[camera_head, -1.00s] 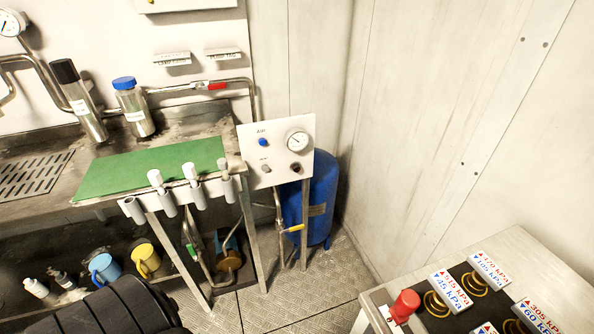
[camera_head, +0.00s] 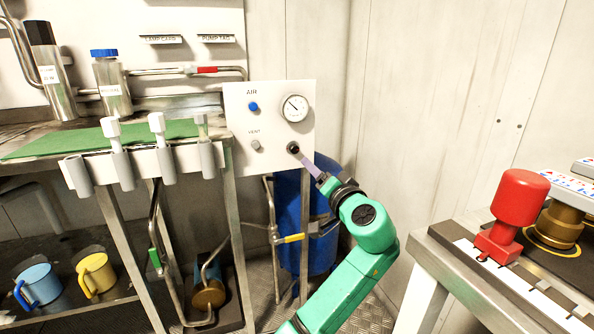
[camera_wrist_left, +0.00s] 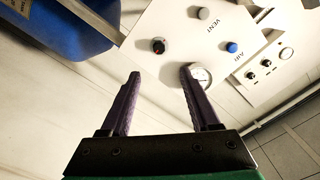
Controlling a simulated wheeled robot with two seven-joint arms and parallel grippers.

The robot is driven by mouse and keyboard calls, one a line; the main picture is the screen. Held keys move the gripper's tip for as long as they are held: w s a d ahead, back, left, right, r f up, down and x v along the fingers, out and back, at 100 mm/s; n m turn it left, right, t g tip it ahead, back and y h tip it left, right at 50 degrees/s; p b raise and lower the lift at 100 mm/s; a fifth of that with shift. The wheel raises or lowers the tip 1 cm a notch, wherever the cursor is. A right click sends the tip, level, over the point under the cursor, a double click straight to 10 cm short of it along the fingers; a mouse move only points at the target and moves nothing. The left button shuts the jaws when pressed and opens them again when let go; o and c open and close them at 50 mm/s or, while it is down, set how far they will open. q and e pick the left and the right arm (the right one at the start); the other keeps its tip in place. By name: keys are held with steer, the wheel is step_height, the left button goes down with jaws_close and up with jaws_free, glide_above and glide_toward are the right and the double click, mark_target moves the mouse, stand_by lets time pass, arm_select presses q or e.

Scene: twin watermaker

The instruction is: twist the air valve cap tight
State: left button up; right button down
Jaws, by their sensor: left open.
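The white air panel (camera_head: 270,128) carries a blue cap (camera_head: 253,107) by the AIR label, a grey VENT knob (camera_head: 256,146), a round gauge (camera_head: 295,108) and a dark round fitting (camera_head: 293,148). My left gripper (camera_head: 305,160) is near the dark fitting in the head view. It is open and empty; it also shows in the left wrist view (camera_wrist_left: 160,75). My right gripper is out of view.
A blue tank (camera_head: 290,215) and a pipe with a yellow-handled valve (camera_head: 290,239) stand below the panel. The steel bench with a green mat (camera_head: 85,139) is at left. A table with a red knob (camera_head: 520,200) is at right.

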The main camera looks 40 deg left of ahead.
mark_target(295, 150)
arm_select(q)
steer(key=b+x, duration=0.1)
steer(key=x, duration=1.2)
steer(key=shift+w+a+f, duration=0.1)
steer(key=shift+w+a, duration=0.15)
steer(key=shift+a, duration=0.1)
jaws_close()
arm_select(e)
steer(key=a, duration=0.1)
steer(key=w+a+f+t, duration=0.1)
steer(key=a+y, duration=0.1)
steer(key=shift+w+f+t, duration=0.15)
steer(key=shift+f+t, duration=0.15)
